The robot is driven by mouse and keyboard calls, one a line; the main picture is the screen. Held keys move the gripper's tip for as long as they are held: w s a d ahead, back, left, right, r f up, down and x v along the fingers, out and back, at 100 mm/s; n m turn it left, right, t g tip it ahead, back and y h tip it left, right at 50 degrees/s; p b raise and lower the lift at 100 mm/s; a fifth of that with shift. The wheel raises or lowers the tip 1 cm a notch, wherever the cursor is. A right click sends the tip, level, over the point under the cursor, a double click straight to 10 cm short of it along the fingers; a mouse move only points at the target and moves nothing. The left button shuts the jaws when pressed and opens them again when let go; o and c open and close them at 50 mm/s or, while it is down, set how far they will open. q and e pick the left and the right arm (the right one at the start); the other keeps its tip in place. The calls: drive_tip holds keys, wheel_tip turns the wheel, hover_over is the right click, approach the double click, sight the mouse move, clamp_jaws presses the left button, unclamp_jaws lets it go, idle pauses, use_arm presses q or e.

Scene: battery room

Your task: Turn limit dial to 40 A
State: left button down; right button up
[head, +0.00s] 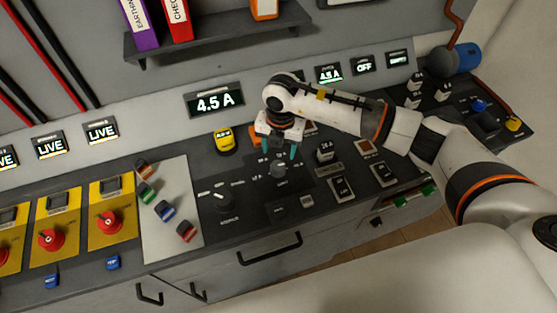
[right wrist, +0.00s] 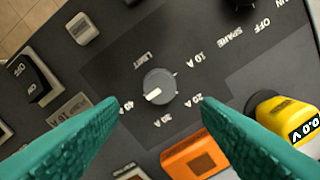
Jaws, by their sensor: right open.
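The limit dial (right wrist: 160,86) is a round grey knob with a white pointer mark, on a dark panel labelled LIMIT, 10 A, 20 A, 30 A and 40 A. Its mark points to the lower left in the right wrist view, between the 30 A and 40 A labels. In the head view the dial (head: 278,169) is small, below my right gripper (head: 276,148). The right gripper's teal fingers (right wrist: 160,105) are open, one on each side of the dial in the picture, apart from it and empty. My left gripper is not in view.
A yellow meter (right wrist: 287,118) reading 0.0 V and an orange block (right wrist: 195,155) are close to the right finger. A second rotary switch (head: 222,197) is left of the dial. A wall display (head: 214,102) reads 4.5 A. Rocker switches (head: 342,187) stand at right.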

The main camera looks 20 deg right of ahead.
wheel_tip(320, 180, up, 5)
drive_tip(key=shift+r+b, duration=0.1)
drive_tip(key=shift+b, duration=0.5)
